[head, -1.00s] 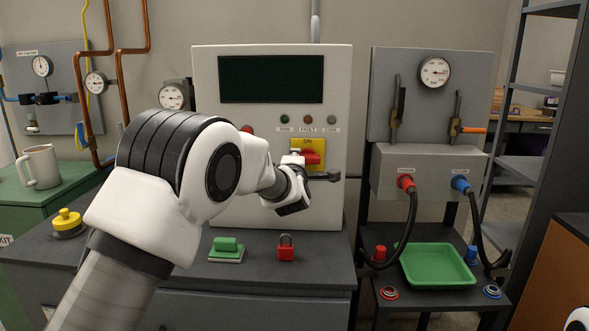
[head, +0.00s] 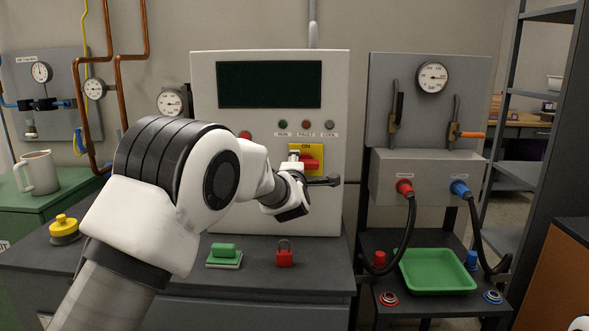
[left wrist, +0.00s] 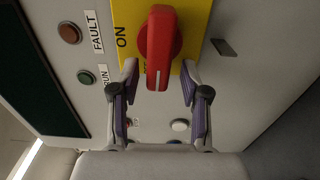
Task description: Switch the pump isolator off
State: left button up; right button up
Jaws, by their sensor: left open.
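The isolator's red rotary handle (head: 311,163) sits on a yellow plate (head: 294,149) on the grey cabinet front. The plate's ON label is above the handle. In the left wrist view the red handle (left wrist: 160,48) lies along the picture's vertical, which is sideways on the panel; its white mark is at the lower end. Some lettering by that end is partly hidden. My left gripper (left wrist: 158,82) is open, its fingers on either side of the handle's marked end; I cannot tell whether they touch it. In the head view my wrist hides part of the handle. My right gripper is not in view.
A red padlock (head: 284,254) and a green block (head: 224,252) stand on the bench below the cabinet. A yellow-topped button (head: 65,228) is at the left. A green tray (head: 437,287) lies on the right-hand stand, with black hoses beside it.

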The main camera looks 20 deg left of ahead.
pick_arm(q)
jog(key=v, duration=1.1)
jog(key=shift+s+d, duration=0.2)
jog(key=shift+s, duration=0.15)
dwell(0.6)
